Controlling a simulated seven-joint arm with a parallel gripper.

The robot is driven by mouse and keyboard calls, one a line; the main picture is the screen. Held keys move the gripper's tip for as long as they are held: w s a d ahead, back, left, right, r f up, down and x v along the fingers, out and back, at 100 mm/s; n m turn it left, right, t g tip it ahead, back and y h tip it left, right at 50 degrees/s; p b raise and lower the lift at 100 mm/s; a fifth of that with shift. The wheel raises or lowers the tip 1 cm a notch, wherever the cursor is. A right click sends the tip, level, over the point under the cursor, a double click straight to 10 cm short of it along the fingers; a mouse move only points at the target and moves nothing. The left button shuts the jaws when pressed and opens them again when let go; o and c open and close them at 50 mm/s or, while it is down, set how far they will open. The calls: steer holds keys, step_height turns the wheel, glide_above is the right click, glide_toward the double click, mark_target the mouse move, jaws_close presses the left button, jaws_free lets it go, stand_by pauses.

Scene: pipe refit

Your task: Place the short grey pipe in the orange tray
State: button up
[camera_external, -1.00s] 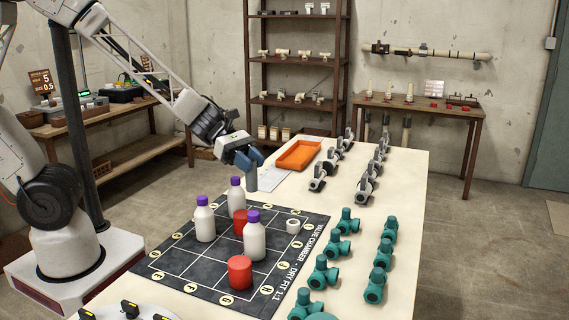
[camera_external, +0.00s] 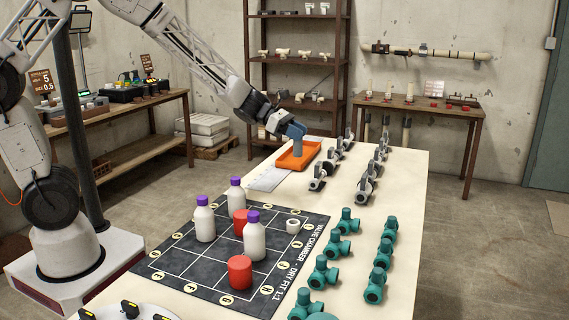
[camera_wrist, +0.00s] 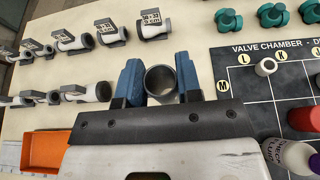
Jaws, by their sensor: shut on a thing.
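The short grey pipe (camera_external: 297,147) is upright between the blue fingers of my gripper (camera_external: 296,132), which is shut on it. In the outside view the pipe is in front of or over the orange tray (camera_external: 287,162); I cannot tell whether its lower end touches the tray floor. In the wrist view the pipe (camera_wrist: 161,81) shows its open round end between the two fingers (camera_wrist: 160,82). The orange tray (camera_wrist: 48,150) shows at the lower left there, partly hidden by my gripper body.
Teal fittings (camera_external: 348,220) stand nearer. A dark grid mat (camera_external: 190,262) carries white bottles (camera_external: 204,222), red cylinders (camera_external: 240,271) and a small white ring (camera_external: 293,226). A paper sheet (camera_external: 268,179) lies beside the tray.

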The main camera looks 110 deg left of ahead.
steer(key=s+a+f+n+y, duration=0.1)
steer(key=s+a, duration=0.2)
steer(key=a, duration=0.7)
steer(key=s+a+f+n+y, duration=0.2)
steer(key=s+a, duration=0.2)
steer(key=a, duration=0.7)
steer(key=s+a+f+n+y, duration=0.1)
steer(key=s+a+y, duration=0.1)
steer(key=a, duration=0.8)
steer(key=shift+s+a+f+g, duration=0.3)
steer(key=shift+s+f+g, duration=0.1)
steer(key=shift+s, duration=0.4)
steer(key=shift+f, duration=2)
steer(key=shift+f, duration=0.1)
steer(key=shift+f, duration=1.9)
steer(key=shift+f, duration=0.15)
